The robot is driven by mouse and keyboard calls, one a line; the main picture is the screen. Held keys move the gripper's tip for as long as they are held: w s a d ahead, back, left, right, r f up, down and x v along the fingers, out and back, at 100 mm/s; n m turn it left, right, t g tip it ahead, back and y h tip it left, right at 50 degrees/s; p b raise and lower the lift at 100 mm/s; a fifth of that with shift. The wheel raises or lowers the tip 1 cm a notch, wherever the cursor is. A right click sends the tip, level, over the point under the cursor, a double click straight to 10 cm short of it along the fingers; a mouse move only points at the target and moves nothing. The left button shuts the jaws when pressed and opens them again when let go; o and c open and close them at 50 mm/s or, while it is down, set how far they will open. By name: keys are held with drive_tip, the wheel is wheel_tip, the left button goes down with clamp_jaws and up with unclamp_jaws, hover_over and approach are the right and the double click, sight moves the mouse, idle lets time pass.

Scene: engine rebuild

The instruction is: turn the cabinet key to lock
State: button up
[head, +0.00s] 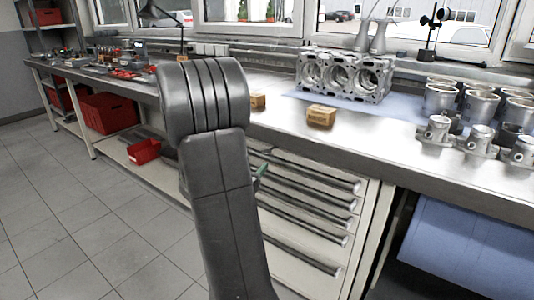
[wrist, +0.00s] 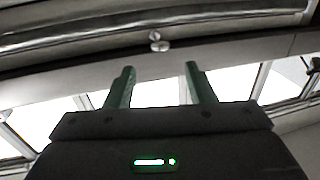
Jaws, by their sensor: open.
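The drawer cabinet (head: 290,243) stands under the workbench, light grey with several long bar handles. In the wrist view a small silver two-lobed piece (wrist: 156,41), which looks like the cabinet key, sits on the pale strip below a long handle. My gripper (wrist: 160,68) is open, its two green fingers pointing at this strip, with the silver piece just beyond the tips and roughly between them. Nothing is between the fingers. In the head view my arm hides the key and most of my gripper; only a bit of green shows at the cabinet's top left.
The metal workbench (head: 420,155) runs above the cabinet. It carries an engine block (head: 345,76), small cardboard boxes (head: 321,116), and pistons (head: 438,130) in front of cylinder liners (head: 440,98). Red bins (head: 108,113) stand on the lower shelf at left. The tiled floor (head: 70,215) is clear.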

sight(267, 151)
drive_tip(key=b+x, duration=0.1)
drive_tip(key=x, duration=0.9)
drive_tip(key=shift+w+d+f, duration=0.1)
drive_tip(key=shift+w+d, duration=0.05)
drive_tip(key=shift+w, duration=0.2)
